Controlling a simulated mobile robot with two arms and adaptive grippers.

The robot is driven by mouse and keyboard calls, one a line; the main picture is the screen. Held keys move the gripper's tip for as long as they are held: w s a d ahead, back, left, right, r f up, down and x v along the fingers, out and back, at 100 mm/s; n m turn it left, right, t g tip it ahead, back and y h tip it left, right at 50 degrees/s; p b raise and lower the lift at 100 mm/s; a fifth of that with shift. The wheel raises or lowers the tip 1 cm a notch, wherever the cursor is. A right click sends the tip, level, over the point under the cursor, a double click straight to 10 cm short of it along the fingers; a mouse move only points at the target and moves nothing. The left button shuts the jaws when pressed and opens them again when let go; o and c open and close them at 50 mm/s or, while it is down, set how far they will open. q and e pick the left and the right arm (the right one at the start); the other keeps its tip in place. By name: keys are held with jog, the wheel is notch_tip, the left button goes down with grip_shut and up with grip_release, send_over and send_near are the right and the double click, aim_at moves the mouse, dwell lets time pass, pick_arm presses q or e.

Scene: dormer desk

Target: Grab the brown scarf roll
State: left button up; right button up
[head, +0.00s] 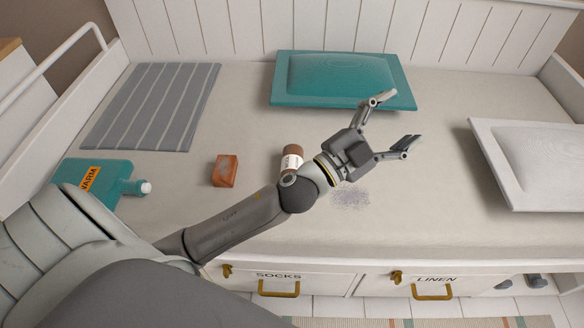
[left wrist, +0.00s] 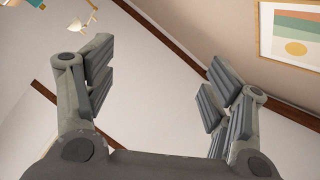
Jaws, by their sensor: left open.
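The brown scarf roll (head: 293,150) lies on the cream mattress (head: 240,120), with a pale label around its middle. My left wrist and forearm pass in front of its lower end and hide part of it. My left gripper (head: 395,120) is open and empty, above the mattress to the right of the roll, its fingers pointing right and away from the roll. In the left wrist view the open fingers (left wrist: 155,85) have only wall and ceiling between and beyond them. My right gripper is not in view.
A reddish-brown block (head: 225,170) and a teal hot-water bottle (head: 95,180) lie left of the roll. A grey striped cloth (head: 152,105), a teal pillow (head: 340,80) and a white pillow (head: 540,160) lie around the mattress. Drawers labelled SOCKS (head: 280,280) and LINEN (head: 430,284) are below.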

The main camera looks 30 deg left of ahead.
pick_arm(q)
jog(key=s+d+r+m+g+h, duration=0.1)
jog(key=s+d+m+g+h, duration=0.1)
jog(key=d+m+g+h, duration=0.65)
jog(key=m+g+y, duration=0.8)
jog(key=g+y, duration=0.3)
jog(key=y, duration=0.6)
send_over(292, 162)
notch_tip(292, 162, down, 18)
jog(key=shift+r, duration=0.15)
notch_tip(292, 162, down, 3)
jog(key=shift+a+r+b, duration=0.1)
jog(key=shift+r+b, duration=0.05)
jog(key=shift+b, duration=0.25)
notch_tip(292, 162, down, 2)
notch_tip(292, 162, down, 5)
jog(key=shift+b, duration=0.95)
jog(key=shift+f, duration=0.25)
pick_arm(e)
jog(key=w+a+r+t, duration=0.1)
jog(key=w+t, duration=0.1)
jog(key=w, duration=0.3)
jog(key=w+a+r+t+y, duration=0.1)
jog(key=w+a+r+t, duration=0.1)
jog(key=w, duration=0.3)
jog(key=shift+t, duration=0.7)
pick_arm(q)
jog(key=shift+c, duration=0.4)
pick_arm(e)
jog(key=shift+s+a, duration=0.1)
